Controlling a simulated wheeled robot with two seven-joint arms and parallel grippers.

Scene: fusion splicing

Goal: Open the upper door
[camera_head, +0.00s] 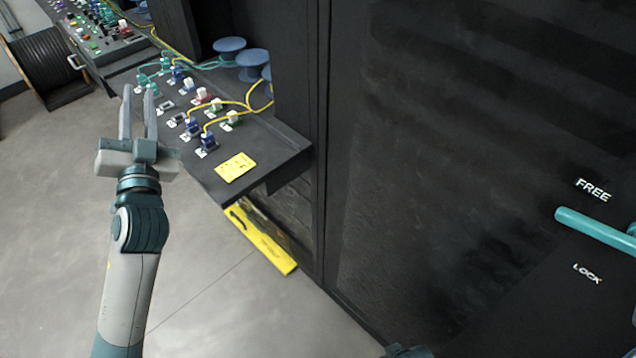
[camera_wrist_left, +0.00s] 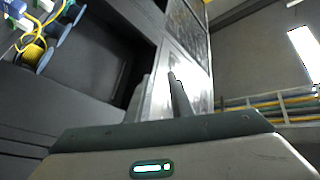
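A large dark door panel (camera_head: 440,130) fills the right of the head view; I cannot tell whether it is the upper door. A teal lever (camera_head: 594,230) sits at the right edge, between the white labels FREE (camera_head: 593,190) and LOCK (camera_head: 587,273). It points left, and its right end runs out of the picture. My left gripper (camera_head: 138,92) is at the left, far from the lever, in front of the shelf. Its fingers point up, stand apart and hold nothing. They also show in the left wrist view (camera_wrist_left: 160,92).
A pull-out shelf (camera_head: 285,150) carries several connectors with yellow and teal cables. A yellow label (camera_head: 235,167) lies on it. Blue spools (camera_head: 252,58) stand behind. A black cable reel (camera_head: 47,65) stands at the far left. The floor (camera_head: 215,290) at front left is clear.

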